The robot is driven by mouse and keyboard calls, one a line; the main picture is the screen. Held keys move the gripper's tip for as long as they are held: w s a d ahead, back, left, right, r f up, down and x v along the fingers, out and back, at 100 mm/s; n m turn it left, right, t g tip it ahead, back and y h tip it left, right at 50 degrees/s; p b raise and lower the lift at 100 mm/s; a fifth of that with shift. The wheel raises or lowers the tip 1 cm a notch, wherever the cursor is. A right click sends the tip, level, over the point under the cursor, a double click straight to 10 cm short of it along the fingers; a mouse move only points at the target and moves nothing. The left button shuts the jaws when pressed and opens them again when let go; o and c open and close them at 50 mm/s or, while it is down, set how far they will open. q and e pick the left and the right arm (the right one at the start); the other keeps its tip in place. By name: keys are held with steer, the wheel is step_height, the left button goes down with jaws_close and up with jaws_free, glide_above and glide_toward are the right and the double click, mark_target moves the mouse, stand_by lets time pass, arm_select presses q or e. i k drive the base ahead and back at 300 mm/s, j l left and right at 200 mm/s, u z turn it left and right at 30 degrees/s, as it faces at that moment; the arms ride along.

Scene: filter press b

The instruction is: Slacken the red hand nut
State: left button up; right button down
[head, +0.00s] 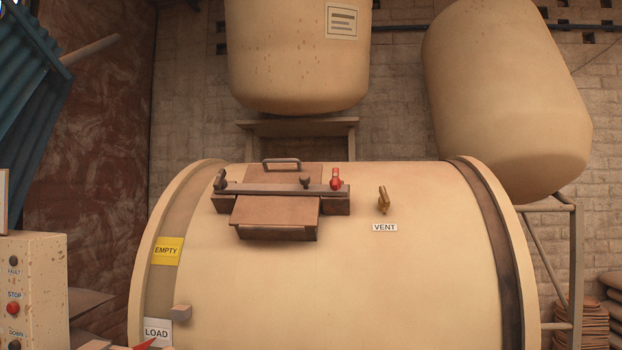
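The red hand nut (336,180) stands at the right end of a dark bar (270,190). The bar lies across a brown hatch cover (276,211) on top of a large cream drum (330,270). A dark knob (305,181) sits on the bar left of the red nut, and another dark fitting (220,180) is at the bar's left end. The nut's thread is too small to make out. Neither of my grippers shows in the head view, and nothing touches the nut.
A brass vent valve (383,199) stands right of the hatch above a VENT label (384,227). A hatch handle (281,163) rises behind the bar. A control box (34,290) stands at lower left. Two tanks (298,60) (505,90) hang behind.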

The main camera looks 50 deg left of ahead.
mark_target(336, 183)
steer(key=u, duration=1.6)
